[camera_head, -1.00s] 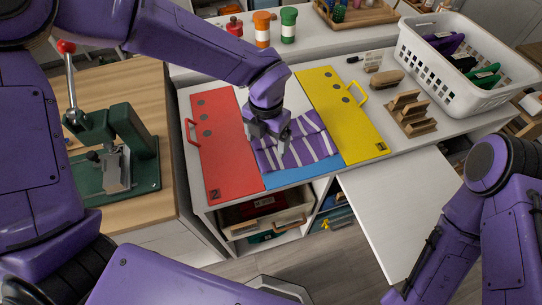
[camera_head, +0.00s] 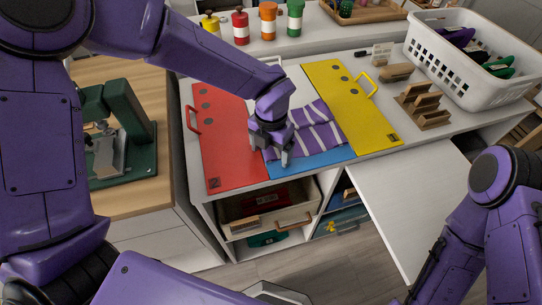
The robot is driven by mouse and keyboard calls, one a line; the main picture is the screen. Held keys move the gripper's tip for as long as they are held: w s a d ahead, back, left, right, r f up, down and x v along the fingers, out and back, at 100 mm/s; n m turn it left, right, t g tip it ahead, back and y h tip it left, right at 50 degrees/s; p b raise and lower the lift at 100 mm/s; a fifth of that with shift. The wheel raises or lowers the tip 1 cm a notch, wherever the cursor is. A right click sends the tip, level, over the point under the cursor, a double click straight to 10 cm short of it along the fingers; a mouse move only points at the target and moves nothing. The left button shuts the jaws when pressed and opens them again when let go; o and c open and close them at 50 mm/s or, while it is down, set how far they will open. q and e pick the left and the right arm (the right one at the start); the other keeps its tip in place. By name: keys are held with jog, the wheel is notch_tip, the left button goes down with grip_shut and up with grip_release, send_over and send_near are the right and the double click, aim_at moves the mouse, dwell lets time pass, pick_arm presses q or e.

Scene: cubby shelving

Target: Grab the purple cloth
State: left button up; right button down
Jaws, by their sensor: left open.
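The purple cloth (camera_head: 322,134) with white stripes lies folded on a blue board (camera_head: 310,162) between a red board (camera_head: 228,150) and a yellow board (camera_head: 352,107). My left gripper (camera_head: 278,156) is over the left front part of the cloth, pointing down, open, with its fingers at the cloth's left edge. I cannot tell whether the fingers touch the cloth. The gripper hides part of the cloth's left side. My right arm stands at the right edge of the view, and its gripper is not in view.
A white basket (camera_head: 432,67) with dark and green items stands at the back right. A wooden rack (camera_head: 424,106) and a brush (camera_head: 396,72) lie right of the yellow board. A green press (camera_head: 138,130) stands on the left bench. Open cubbies are below the counter.

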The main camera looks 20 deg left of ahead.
pick_arm(q)
jog(key=shift+f, duration=0.1)
jog(key=shift+c, duration=0.2)
jog(key=shift+s, duration=0.1)
grip_shut()
notch_tip(320, 180, up, 30)
jog(key=p, duration=1.9)
